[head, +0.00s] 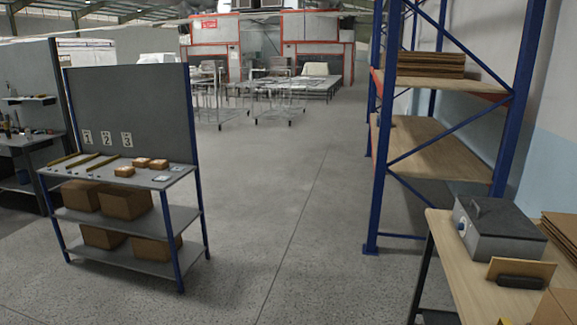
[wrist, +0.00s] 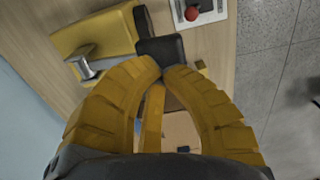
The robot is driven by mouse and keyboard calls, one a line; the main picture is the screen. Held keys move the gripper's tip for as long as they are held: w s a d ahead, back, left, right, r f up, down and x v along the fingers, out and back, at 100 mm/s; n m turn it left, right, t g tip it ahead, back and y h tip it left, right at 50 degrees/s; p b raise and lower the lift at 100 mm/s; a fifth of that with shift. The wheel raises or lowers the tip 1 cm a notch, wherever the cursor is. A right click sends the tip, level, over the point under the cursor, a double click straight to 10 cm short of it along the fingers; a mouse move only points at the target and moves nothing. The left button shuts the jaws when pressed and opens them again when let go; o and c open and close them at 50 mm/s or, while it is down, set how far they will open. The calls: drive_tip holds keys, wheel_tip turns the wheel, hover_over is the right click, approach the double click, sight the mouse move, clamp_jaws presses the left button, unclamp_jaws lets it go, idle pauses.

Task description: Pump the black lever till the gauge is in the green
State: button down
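In the wrist view a yellow body (wrist: 95,33) with a black end lies on a wooden top. A dark block (wrist: 160,48), perhaps the black lever's end, is just beyond the fingertips of my gripper (wrist: 163,72). My gripper's two yellow fingers curve in and their tips almost meet. I see nothing clearly held between the tips; whether they touch the dark block I cannot tell. A silver cylindrical part (wrist: 86,66) stands against the yellow body. No gauge face can be made out.
A red ball shape (wrist: 191,13) sits on a pale plate at the top-edge. In the head view, a grey box (head: 498,228) and a black item (head: 519,282) are on the right-hand table (head: 455,255). A bench (head: 120,178) stands left; the middle floor is clear.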

drive_tip(key=shift+f, duration=0.2)
drive_tip(key=shift+f+b, duration=2.7)
drive_tip(key=shift+f, duration=1.1)
wheel_tip(320, 180, up, 10)
drive_tip(key=p, duration=1)
drive_tip(key=shift+r, duration=0.1)
idle(1.6)
